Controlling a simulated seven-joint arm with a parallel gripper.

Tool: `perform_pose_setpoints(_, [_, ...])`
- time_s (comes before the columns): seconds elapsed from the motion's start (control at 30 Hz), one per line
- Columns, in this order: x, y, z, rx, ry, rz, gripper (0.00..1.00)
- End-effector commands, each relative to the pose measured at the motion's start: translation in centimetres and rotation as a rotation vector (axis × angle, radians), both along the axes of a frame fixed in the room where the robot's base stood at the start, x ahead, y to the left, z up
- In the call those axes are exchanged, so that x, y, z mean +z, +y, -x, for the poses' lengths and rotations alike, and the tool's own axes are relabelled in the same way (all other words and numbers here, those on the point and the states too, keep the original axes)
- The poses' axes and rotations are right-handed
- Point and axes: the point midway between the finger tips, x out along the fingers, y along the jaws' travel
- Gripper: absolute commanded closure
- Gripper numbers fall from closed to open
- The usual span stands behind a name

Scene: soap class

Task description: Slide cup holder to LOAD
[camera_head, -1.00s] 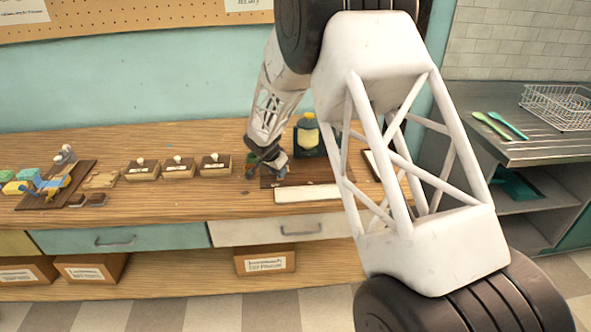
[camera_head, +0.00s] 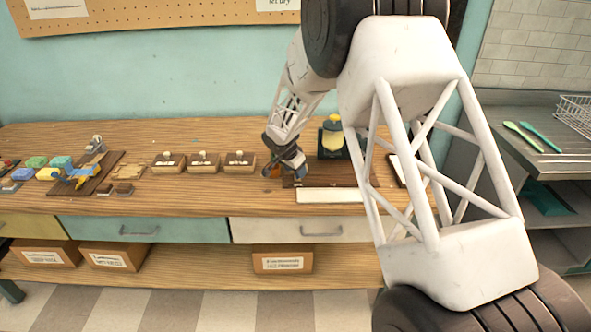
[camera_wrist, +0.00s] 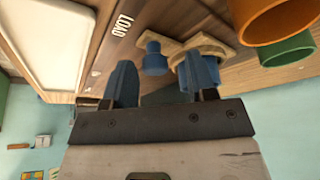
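The dark wooden board (camera_head: 325,178) lies on the bench right of my gripper (camera_head: 290,160). In the wrist view the board shows a white LOAD label (camera_wrist: 122,25). The cup holder (camera_wrist: 222,42), a pale wooden piece, is beyond my gripper (camera_wrist: 161,80), with a blue knob (camera_wrist: 152,58) beside it. The two blue fingers are spread apart. The knob appears between them in the picture; I cannot tell whether they touch it. An orange cup (camera_wrist: 275,15) and a green cup (camera_wrist: 290,48) are at upper right. The holder is hard to make out in the head view.
A white tray (camera_head: 330,196) lies along the board's front. A dispenser with a yellow bottle (camera_head: 332,135) stands behind the board. Several wooden boxes (camera_head: 203,162) stand to the left. Bare bench lies in front of the boxes.

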Motion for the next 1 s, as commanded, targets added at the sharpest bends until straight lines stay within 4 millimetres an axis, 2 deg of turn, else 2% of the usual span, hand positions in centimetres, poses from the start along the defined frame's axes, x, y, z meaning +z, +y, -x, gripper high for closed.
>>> perform_pose_setpoints(0.27, [0.7,0.2,0.3,0.000,0.001,0.000,0.48])
perform_pose_setpoints(0.73, [5.7,1.7,1.7,0.000,-0.001,0.000,0.48])
perform_pose_setpoints(1.0, [7.2,2.1,2.1,0.000,-0.001,-0.001,0.48])
